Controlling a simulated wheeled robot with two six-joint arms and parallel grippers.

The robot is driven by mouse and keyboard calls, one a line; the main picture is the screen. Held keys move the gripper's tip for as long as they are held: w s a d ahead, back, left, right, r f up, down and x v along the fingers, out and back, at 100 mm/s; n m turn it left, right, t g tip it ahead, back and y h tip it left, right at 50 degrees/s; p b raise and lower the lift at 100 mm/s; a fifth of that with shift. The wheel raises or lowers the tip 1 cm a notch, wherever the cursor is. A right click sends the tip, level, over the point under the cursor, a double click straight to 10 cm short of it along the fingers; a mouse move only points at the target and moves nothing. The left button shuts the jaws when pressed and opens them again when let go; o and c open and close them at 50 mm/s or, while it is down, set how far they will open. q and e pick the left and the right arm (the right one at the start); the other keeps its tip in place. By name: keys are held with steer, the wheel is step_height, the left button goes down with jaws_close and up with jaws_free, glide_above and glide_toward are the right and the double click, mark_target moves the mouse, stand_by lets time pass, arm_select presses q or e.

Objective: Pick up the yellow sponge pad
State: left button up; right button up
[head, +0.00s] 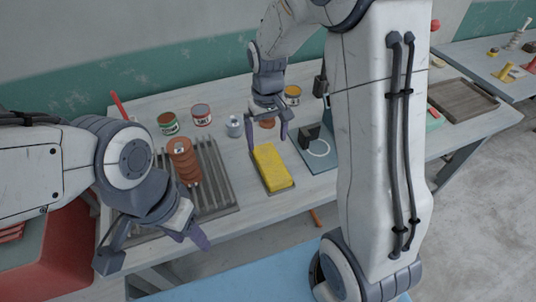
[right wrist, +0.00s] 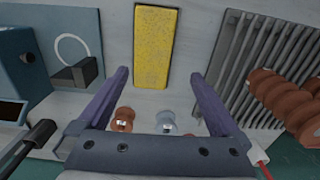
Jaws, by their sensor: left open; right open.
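The yellow sponge pad (head: 272,167) lies flat on the table, on what looks like a thin dark base, to the right of the ribbed tray. In the right wrist view the pad (right wrist: 154,48) stands at top centre, ahead of the open fingers. My right gripper (head: 267,137) is open and empty, just above and behind the pad's far end; its fingers also show in the right wrist view (right wrist: 160,95). My left gripper (head: 155,250) is open and empty at the table's front left edge, well apart from the pad.
A blue-grey board (head: 322,158) with a dark block lies right of the pad.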

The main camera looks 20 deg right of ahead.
glide_above(271, 162)
step_height(271, 162, down, 6)
steer(key=shift+a+r, duration=0.1)
steer(key=shift+r, duration=0.15)
steer(key=shift+f+p, duration=1)
steer(key=shift+f, duration=1.7)
steer(key=c, duration=1.1)
